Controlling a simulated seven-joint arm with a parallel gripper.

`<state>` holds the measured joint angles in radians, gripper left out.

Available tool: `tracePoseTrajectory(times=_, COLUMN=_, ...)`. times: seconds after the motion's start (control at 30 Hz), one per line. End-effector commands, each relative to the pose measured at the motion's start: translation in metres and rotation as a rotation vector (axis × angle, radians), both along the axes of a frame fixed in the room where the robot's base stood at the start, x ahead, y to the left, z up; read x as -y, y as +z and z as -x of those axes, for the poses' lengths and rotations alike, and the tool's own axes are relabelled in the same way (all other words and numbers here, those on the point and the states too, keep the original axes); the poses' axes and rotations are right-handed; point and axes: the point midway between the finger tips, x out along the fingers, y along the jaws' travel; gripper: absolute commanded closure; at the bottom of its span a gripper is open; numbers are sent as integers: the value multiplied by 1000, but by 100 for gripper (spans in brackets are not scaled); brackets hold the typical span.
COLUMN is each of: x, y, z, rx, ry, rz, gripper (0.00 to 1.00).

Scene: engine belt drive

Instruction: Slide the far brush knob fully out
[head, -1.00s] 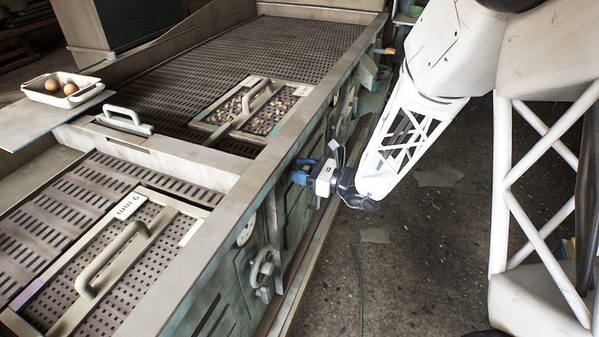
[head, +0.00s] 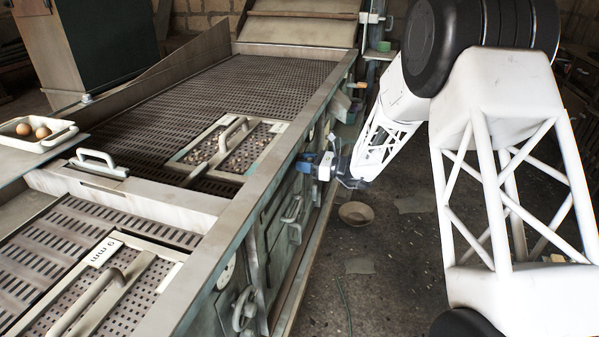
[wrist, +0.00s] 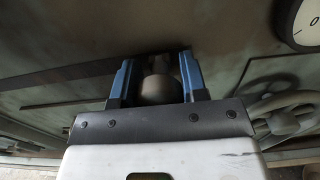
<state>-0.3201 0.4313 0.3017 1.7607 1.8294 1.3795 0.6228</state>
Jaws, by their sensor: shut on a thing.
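My gripper (head: 312,163) is at the outer side wall of the long machine (head: 275,190), below its top rim and level with the stone-filled tray. In the wrist view its blue fingers (wrist: 156,82) are shut on a rounded grey knob (wrist: 158,90). The knob sits between the fingertips, close to the greenish wall. Its shaft and the place where it meets the wall are mostly hidden.
A handled tray of stones (head: 228,147) and a tray marked 9 mm (head: 95,290) lie on the slotted deck. A handwheel (wrist: 283,115) and a dial (wrist: 306,22) are on the wall beside my gripper. A bowl (head: 356,213) lies on the floor.

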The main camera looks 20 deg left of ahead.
Motion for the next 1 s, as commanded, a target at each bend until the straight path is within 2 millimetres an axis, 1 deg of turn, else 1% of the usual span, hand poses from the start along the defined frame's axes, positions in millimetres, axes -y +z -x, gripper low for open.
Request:
tracePoseTrajectory(times=0.1, x=0, y=0, z=-6, rx=-1, ry=0, rz=0, gripper=100)
tracePoseTrajectory(times=0.4, x=0, y=0, z=-9, rx=1, ry=-4, rz=0, gripper=100)
tracePoseTrajectory(times=0.43, x=0, y=0, z=-9, rx=1, ry=-4, rz=0, gripper=56)
tracePoseTrajectory(times=0.57, x=0, y=0, z=-8, rx=1, ry=-3, rz=0, gripper=37)
tracePoseTrajectory(times=0.83, x=0, y=0, z=-7, rx=0, ry=-1, rz=0, gripper=36)
tracePoseTrajectory(times=1.0, x=5, y=0, z=-7, rx=0, ry=-1, rz=0, gripper=36)
